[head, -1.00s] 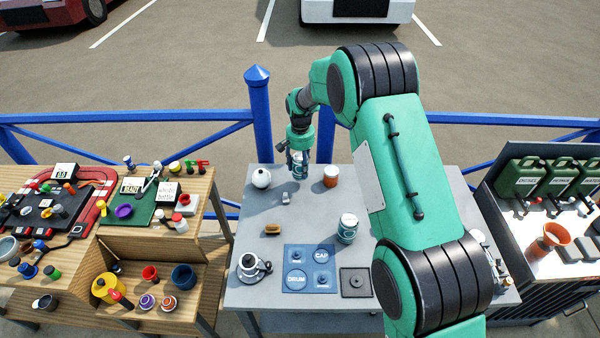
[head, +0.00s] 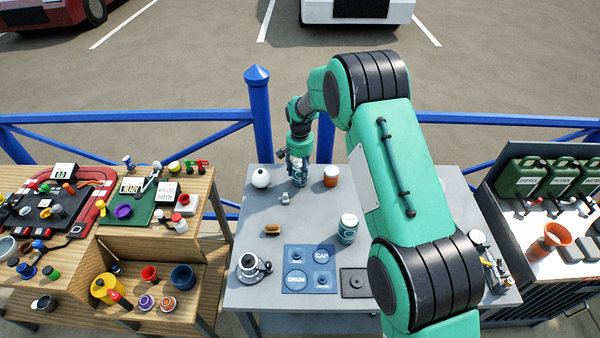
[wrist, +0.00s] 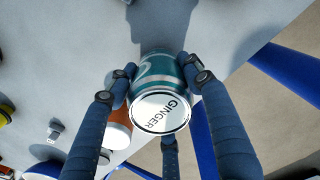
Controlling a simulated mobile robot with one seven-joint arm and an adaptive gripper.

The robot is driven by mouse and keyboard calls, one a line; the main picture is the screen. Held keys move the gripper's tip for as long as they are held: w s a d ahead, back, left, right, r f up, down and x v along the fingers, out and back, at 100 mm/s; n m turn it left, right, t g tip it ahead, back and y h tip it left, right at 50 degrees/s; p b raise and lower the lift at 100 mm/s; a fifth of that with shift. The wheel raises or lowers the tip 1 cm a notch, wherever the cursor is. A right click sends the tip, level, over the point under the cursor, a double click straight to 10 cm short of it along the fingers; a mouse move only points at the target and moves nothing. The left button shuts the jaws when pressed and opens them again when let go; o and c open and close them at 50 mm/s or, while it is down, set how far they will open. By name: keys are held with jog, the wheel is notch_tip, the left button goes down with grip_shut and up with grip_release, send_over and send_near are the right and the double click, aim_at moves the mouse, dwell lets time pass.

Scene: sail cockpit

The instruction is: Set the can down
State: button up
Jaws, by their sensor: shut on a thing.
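A teal can with a white lid reading GINGER (wrist: 160,112) is held between the blue fingers of my gripper (wrist: 158,82) in the wrist view. My gripper (head: 298,166) is shut on it over the far part of the grey table (head: 250,208) in the head view. The can is partly hidden there by the fingers, and I cannot tell whether its base touches the table. An orange jar with a white lid (head: 331,176) stands just right of the held can. It also shows beside the can in the wrist view (wrist: 118,130).
A white round pot (head: 261,178) stands left of the gripper, and a small grey piece (head: 285,197) lies nearer. Another teal and white can (head: 348,228) stands near the blue DRUM and CAP mat (head: 296,258). A blue railing (head: 260,130) runs behind the table.

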jog(key=o, duration=1.5)
jog(key=shift+c, duration=0.2)
notch_tip(320, 180, up, 12)
jog(key=shift+r+p, duration=0.1)
jog(key=shift+p, duration=0.6)
